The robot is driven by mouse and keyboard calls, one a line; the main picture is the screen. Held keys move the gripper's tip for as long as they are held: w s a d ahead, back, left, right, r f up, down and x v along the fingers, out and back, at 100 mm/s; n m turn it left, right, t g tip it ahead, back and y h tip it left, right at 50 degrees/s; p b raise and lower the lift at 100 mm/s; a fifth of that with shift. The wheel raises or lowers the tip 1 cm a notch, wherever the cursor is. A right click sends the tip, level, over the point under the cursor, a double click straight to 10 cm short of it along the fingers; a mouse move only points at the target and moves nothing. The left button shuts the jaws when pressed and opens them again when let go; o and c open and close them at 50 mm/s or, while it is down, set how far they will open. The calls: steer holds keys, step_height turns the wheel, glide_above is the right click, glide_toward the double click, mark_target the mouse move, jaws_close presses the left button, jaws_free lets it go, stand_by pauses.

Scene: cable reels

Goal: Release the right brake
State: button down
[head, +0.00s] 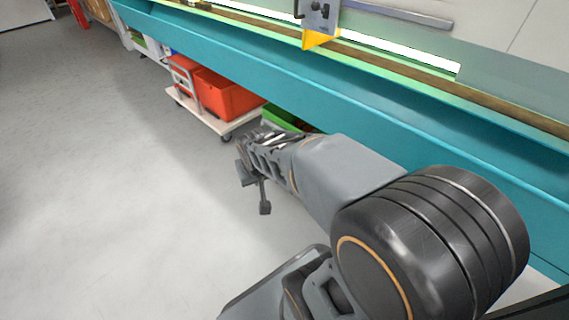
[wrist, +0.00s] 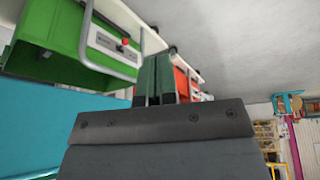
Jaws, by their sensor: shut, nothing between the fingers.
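My gripper (head: 256,180) is in the left-middle of the head view, over the grey floor beside the teal bench. In the wrist view its two dark fingers (wrist: 155,80) are together, with nothing between them. I cannot identify the right brake in either view. A small metal bracket with a dark knob (head: 318,15) and a yellow wedge (head: 320,39) sits on the bench at the top of the head view, well apart from my gripper.
The teal bench (head: 340,105) runs diagonally across the head view. Below it, red crates (head: 228,96) stand on a white trolley (head: 212,118). The green bin (wrist: 62,38) is close to my gripper in the wrist view. Open grey floor (head: 110,190) lies left.

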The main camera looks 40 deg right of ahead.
steer(key=w+d+f+m+t+p, duration=0.1)
steer(key=w+d+f+m+t, duration=0.1)
steer(key=w+d+f, duration=0.3)
steer(key=w+d+f+m+t+h+p, duration=0.1)
steer(key=w+d+f+m, duration=0.2)
steer(key=d, duration=0.5)
steer(key=w+d+f+m+t+p, duration=0.1)
steer(key=w+d+f+m+t, duration=0.1)
steer(key=w+d+f, duration=0.3)
steer(key=s+d+f+m+t+y+p, duration=0.2)
steer(key=s+d+f+m+t, duration=0.2)
steer(key=s+f+m+t, duration=0.3)
step_height(320, 180, down, 2)
steer(key=shift+s+f+m, duration=0.1)
steer(key=shift+s+m, duration=0.6)
steer(key=shift+d, duration=0.1)
steer(key=w+f+b, duration=0.2)
steer(key=w+b, duration=0.2)
steer(key=w, duration=1)
steer(key=shift+a+f+b, duration=0.15)
steer(key=shift+a+b, duration=0.05)
steer(key=shift+b, duration=0.1)
